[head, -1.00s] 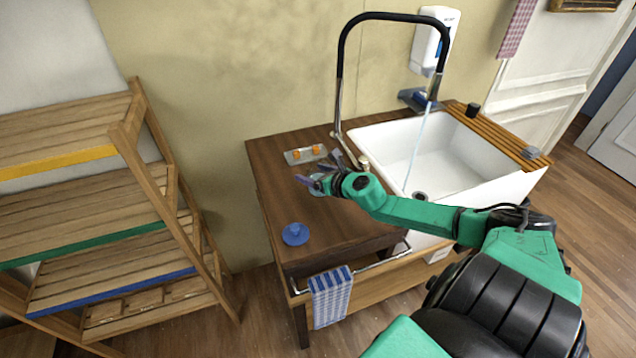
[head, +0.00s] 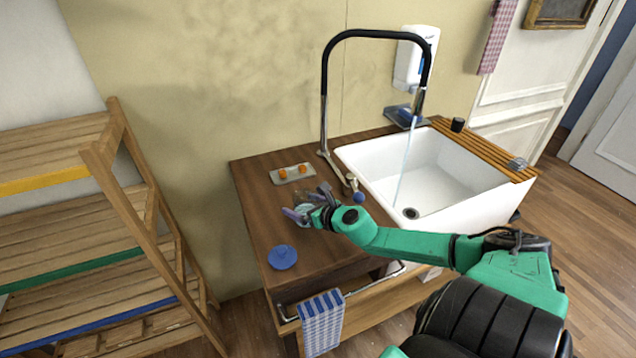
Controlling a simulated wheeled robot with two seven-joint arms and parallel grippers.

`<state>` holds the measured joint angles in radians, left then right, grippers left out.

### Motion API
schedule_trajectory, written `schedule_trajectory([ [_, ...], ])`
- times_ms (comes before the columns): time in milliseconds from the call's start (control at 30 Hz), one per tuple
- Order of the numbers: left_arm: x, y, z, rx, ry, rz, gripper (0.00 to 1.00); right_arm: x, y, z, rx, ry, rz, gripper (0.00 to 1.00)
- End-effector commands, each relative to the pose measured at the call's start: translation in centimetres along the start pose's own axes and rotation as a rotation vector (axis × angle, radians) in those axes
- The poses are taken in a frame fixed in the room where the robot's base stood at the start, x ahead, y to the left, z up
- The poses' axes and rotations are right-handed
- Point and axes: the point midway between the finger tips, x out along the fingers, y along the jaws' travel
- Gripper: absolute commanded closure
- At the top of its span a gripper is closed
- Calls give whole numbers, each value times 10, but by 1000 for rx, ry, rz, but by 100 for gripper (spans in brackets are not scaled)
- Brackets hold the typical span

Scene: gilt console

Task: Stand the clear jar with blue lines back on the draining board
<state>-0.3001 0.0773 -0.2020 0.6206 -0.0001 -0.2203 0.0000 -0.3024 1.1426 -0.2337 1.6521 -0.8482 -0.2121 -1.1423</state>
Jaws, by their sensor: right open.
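A small clear, pale bluish vessel (head: 303,214), which looks like the jar, is on the dark wooden counter (head: 255,200) left of the sink. It is partly hidden by my right gripper (head: 306,203), and its lines are too small to make out. My right gripper is open, its fingers at the vessel, one on each side as far as I can tell. The slatted wooden draining board (head: 475,141) lies along the sink's far right side. My left gripper is not in view.
A dark cup (head: 458,124) and a grey item (head: 517,164) stand on the draining board, with bare slats between. Water runs from the tall black tap (head: 323,85) into the white sink (head: 440,170). A blue lid-like disc (head: 283,257) and a tray (head: 292,174) with orange items are on the counter.

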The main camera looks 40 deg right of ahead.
Motion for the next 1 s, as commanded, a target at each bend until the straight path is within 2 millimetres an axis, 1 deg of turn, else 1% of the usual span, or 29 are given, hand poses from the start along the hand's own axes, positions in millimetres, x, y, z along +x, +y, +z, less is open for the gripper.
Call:
schedule_trajectory([
  [133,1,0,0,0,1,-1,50,-14,2,-1,-3,3,4,0],
  [467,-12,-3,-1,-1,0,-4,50,-48,2,1,4,3,5,0],
  [700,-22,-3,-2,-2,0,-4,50,-84,1,1,4,2,2,0],
  [800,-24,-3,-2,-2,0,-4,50,-98,1,0,4,1,2,0],
  [900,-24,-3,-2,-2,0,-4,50,-107,1,1,1,0,1,0],
  [1000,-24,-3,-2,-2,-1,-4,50,-109,1,1,-1,-1,1,0],
])
